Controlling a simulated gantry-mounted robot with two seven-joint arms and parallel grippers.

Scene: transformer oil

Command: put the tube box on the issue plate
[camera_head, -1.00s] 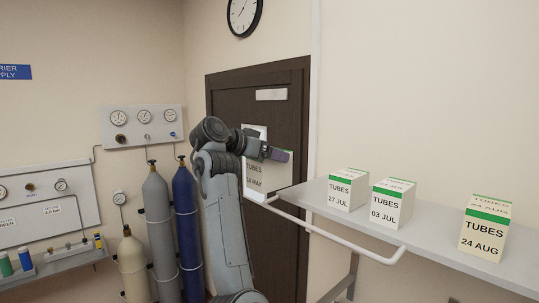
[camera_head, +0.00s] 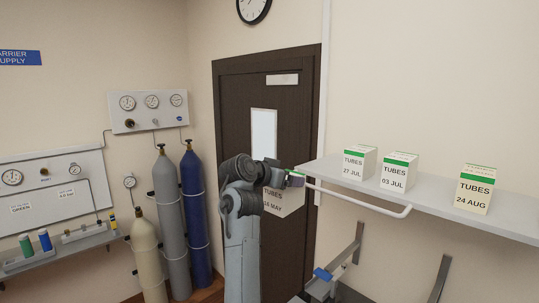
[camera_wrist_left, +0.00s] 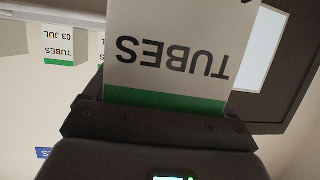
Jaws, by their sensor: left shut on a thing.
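A white tube box (camera_head: 283,204) with black lettering and a MAY date hangs in front of the dark door, below the left gripper's wrist. My left gripper (camera_head: 285,180) is shut on it. In the left wrist view the box (camera_wrist_left: 165,60) looks upside down, its green band against the jaws (camera_wrist_left: 160,120). Three more tube boxes stand upright on the wall shelf: 27 JUL (camera_head: 357,162), 03 JUL (camera_head: 396,172) and 24 AUG (camera_head: 474,190). I cannot make out an issue plate. The right gripper is not in view.
The white shelf (camera_head: 430,205) has a rail (camera_head: 360,200) along its front, close to the held box. Gas cylinders (camera_head: 168,220) stand left of my arm. A small blue piece (camera_head: 322,274) shows low near the shelf bracket.

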